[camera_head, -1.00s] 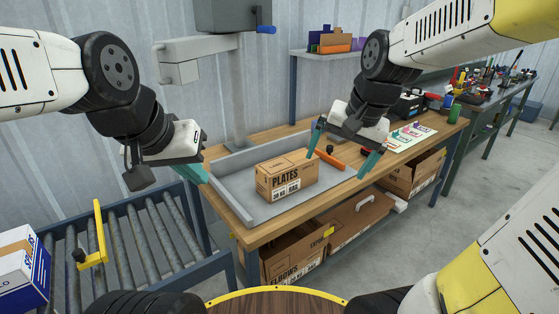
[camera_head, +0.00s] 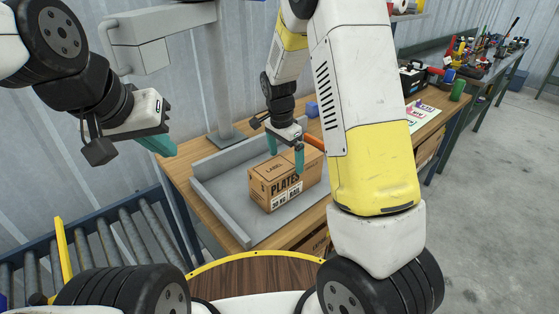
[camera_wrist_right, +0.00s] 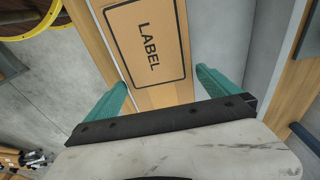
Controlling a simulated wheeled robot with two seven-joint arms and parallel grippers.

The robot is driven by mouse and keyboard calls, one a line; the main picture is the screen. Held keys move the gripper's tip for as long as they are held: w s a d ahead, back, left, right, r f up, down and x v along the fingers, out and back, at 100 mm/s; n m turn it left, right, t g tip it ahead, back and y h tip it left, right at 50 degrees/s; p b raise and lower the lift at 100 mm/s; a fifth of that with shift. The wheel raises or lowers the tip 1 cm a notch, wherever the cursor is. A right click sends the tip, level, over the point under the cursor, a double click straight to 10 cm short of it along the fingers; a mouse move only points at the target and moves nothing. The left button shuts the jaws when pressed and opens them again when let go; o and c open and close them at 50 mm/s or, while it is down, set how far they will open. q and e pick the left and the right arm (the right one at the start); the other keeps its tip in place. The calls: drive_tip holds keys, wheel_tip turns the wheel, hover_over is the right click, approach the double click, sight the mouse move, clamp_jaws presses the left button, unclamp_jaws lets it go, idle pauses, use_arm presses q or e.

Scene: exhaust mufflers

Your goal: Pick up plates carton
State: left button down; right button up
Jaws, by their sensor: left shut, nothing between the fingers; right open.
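The plates carton (camera_head: 277,182) is a brown box marked PLATES, sitting upright in the grey tray (camera_head: 218,213) on the wooden workbench. My right gripper (camera_head: 286,158) is open, pointing down over the carton's top. In the right wrist view the carton's top with its LABEL print (camera_wrist_right: 147,42) lies beyond and between the two teal fingers (camera_wrist_right: 160,90); I cannot tell whether they touch it. My left gripper (camera_head: 160,145) is shut and empty, in the air left of the tray. My right arm hides the carton's right surroundings.
A roller conveyor (camera_head: 105,240) stands at the left. A grey post (camera_head: 216,80) with an arm rises behind the tray. A round wooden top with a yellow rim (camera_head: 255,280) is in front of me. Tools and coloured items stand on the bench at the right.

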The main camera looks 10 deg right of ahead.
drive_tip(key=f, duration=0.5)
drive_tip(key=shift+w+d, duration=0.15)
drive_tip(key=shift+d, duration=0.15)
drive_tip(key=c, duration=1.6)
drive_tip(key=shift+c, duration=1)
drive_tip(key=shift+r, duration=0.1)
